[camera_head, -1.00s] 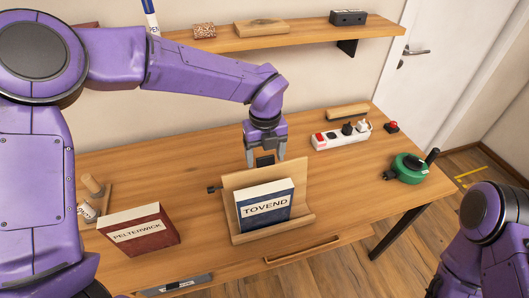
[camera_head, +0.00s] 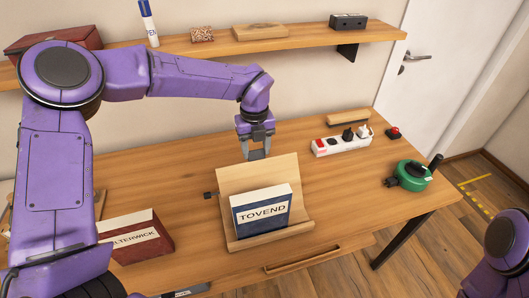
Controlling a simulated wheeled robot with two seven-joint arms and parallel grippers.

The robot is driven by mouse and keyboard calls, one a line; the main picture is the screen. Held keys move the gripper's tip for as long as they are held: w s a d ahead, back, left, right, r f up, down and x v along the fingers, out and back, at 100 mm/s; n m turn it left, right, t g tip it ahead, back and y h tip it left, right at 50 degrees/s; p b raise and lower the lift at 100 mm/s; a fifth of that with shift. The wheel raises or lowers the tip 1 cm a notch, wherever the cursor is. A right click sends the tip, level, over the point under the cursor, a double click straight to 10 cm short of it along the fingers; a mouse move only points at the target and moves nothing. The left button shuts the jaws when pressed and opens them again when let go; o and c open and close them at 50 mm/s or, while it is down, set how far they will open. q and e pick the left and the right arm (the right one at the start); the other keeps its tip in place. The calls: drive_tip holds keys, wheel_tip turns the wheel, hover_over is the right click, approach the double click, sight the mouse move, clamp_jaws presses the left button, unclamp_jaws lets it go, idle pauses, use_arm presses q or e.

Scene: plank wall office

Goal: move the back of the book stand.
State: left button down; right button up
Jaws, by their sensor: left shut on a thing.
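The wooden book stand (camera_head: 290,234) is on the desk in the middle of the head view. A blue book marked TOVEND (camera_head: 262,211) leans on it, resting on its front ledge. The back (camera_head: 240,181) of the stand rises behind the book, tilted rearward, its upper part bare. My left gripper (camera_head: 257,152) reaches down from above and is shut on the back at its top edge. The gripped spot is partly hidden. A small dark knob (camera_head: 210,195) sticks out at the stand's left side. My right gripper is out of view; only part of that arm shows at lower right.
A power strip (camera_head: 342,142), a red button (camera_head: 393,133) and a green device (camera_head: 411,176) are to the right. A shelf (camera_head: 220,46) with several items hangs above. Desk between stand and green device is clear.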

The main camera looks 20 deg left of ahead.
use_arm(q)
drive_tip(key=shift+w+a+f, duration=0.65)
drive_tip(key=shift+w+a, duration=0.1)
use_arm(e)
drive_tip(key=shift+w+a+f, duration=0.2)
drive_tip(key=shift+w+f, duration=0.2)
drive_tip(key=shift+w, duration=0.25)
use_arm(q)
drive_tip(key=shift+c, duration=2)
unclamp_jaws()
drive_tip(key=shift+d, duration=0.15)
wheel_tip(320, 180, up, 11)
drive_tip(key=b, duration=0.2)
drive_tip(key=shift+f, duration=0.2)
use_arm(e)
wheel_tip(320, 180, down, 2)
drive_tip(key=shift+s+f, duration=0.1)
